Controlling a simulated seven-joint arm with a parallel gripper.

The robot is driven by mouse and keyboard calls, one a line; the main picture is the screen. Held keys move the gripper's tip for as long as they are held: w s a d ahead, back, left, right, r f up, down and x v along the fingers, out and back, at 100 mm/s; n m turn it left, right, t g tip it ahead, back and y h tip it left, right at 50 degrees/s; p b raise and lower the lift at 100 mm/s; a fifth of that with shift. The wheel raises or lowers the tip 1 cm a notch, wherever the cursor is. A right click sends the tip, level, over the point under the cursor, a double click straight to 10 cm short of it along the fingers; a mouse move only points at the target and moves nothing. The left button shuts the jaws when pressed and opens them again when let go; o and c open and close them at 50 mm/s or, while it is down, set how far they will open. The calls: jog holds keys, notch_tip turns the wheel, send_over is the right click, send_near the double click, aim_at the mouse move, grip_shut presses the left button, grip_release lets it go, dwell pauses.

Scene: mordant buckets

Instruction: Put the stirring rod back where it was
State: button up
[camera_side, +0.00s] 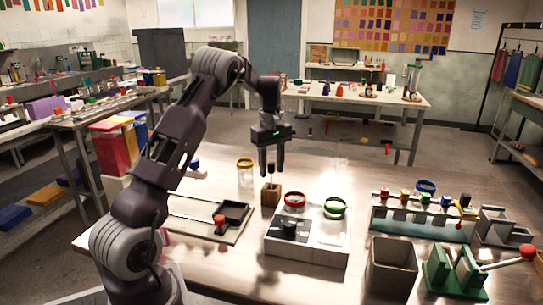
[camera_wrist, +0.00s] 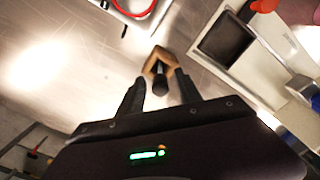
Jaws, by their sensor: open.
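A small wooden block (camera_side: 271,194) stands on the metal table, left of the white tray. A dark rod-like piece (camera_side: 270,170), which looks like the stirring rod, stands upright at the block. In the wrist view, the block (camera_wrist: 159,60) and the dark top of the rod (camera_wrist: 160,84) show between my fingers. My gripper (camera_side: 272,172) points down over the block, open, with its fingers on either side of the rod's top. I cannot tell whether either finger touches the rod. The rod's lower end is hidden.
A white tray (camera_side: 302,252) with a red-ringed and a green-ringed vessel is to the right. A yellow-ringed jar (camera_side: 245,174) stands behind left, and a flat tray (camera_side: 186,209) is at left. A bottle rack (camera_side: 420,222), grey bin (camera_side: 391,268) and green press (camera_side: 455,272) are at right.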

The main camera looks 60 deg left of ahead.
notch_tip(320, 180, up, 9)
jog(key=shift+d+f, duration=0.15)
jog(key=s+d+r+m+t, duration=0.2)
jog(key=s+d+r+m, duration=0.25)
jog(key=d, duration=0.55)
jog(key=s+d+r+m+t, duration=0.1)
jog(key=s+d+r+m, duration=0.4)
jog(key=d, duration=0.5)
jog(key=s+d+f+m+t, duration=0.1)
jog(key=s+d+m, duration=0.3)
jog(key=s, duration=0.4)
jog(key=s+d+f+m+t, duration=0.1)
jog(key=s+d+f+m, duration=0.3)
jog(key=s+d, duration=0.3)
jog(key=shift+s+f+t, duration=0.3)
jog(key=shift+s+f, duration=0.05)
jog(key=shift+s, duration=0.4)
jog(key=shift+m, duration=0.25)
